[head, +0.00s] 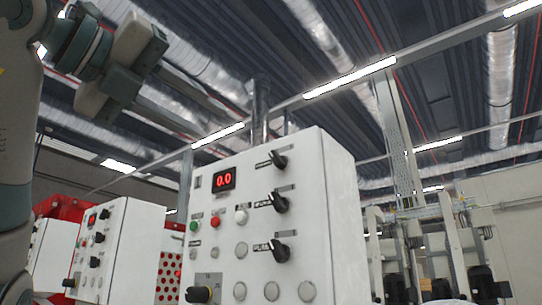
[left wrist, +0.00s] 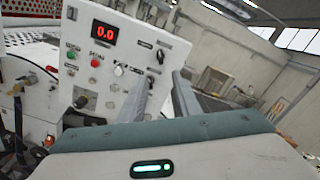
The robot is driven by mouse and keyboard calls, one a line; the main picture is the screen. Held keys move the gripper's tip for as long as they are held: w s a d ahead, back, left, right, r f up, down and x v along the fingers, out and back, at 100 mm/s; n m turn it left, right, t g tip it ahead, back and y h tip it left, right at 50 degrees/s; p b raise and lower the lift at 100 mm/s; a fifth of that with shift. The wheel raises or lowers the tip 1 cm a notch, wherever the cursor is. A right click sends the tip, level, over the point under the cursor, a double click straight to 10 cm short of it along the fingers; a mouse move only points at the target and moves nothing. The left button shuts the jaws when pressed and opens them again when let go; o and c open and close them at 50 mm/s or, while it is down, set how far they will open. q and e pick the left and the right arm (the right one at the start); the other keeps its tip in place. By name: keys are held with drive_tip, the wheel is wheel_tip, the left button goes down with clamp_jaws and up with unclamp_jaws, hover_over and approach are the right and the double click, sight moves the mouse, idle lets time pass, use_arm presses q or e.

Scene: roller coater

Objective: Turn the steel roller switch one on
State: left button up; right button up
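A white control box (head: 320,190) shows in the head view with three black rotary switches stacked on its front: top (head: 278,159), middle (head: 274,202) and lower (head: 279,250). Their labels are too blurred to tell which is steel roller switch one. My left gripper (head: 125,70) is raised at the upper left, apart from the box. In the left wrist view, its two fingers (left wrist: 162,92) are spread with nothing between them, and the box face (left wrist: 110,70) lies beyond them. The fingers hide part of the box's lower right. My right gripper is not in view.
The box also carries a red 0.0 display (head: 224,179), green (head: 194,227), red (head: 215,223) and white (head: 241,216) buttons, and another black knob (head: 199,294) low down. A second white panel (head: 120,245) stands at the left. The space above the box is open.

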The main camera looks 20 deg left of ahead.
sight(274, 158)
use_arm(q)
drive_tip(key=p+x, duration=0.7)
drive_tip(key=x, duration=0.9)
drive_tip(key=shift+w+d+f, duration=0.1)
drive_tip(key=shift+w+d, duration=0.15)
drive_tip(key=shift+w, duration=0.45)
clamp_jaws()
